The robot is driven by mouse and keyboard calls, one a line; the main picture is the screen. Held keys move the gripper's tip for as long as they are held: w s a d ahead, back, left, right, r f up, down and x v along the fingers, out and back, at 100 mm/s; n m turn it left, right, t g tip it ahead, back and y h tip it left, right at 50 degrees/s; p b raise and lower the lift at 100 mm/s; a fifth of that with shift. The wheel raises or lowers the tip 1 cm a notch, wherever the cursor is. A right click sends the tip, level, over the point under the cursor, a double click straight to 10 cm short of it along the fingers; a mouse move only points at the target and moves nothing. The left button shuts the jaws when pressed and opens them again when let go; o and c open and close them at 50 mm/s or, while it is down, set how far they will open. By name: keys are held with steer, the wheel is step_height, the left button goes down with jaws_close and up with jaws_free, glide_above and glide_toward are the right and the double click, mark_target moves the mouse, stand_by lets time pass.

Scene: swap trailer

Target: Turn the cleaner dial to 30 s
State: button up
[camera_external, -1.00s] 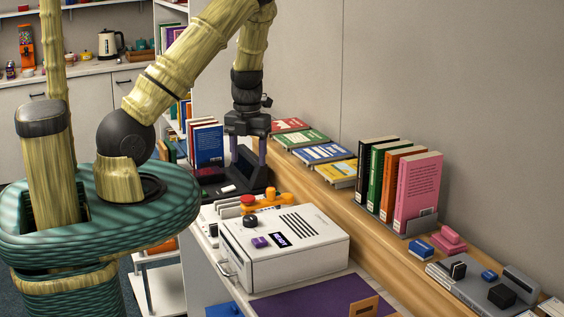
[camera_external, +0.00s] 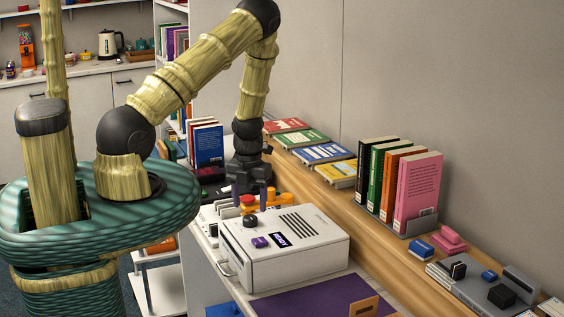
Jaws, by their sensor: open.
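A white box-shaped machine (camera_external: 290,252), apparently the cleaner, stands on the counter. A round black knob (camera_external: 249,221) sits on its top at the left, with a small purple part (camera_external: 260,242) in front of it and a dark lit display (camera_external: 279,240) beside that. Which of these is the dial, and its setting, I cannot tell; the display is too small to read. My gripper (camera_external: 249,198) points down, open, its two purple fingers spread just above and behind the black knob. The fingers appear apart from the knob.
An orange part with a red top (camera_external: 247,201) is behind the machine, close to my fingers. Upright books (camera_external: 400,190) and flat books (camera_external: 322,152) line the wooden ledge at right. A purple mat (camera_external: 315,299) lies in front of the machine.

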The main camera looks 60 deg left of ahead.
mark_target(250, 217)
step_height(250, 217, down, 4)
steer(key=shift+f, duration=0.25)
steer(key=c, duration=1)
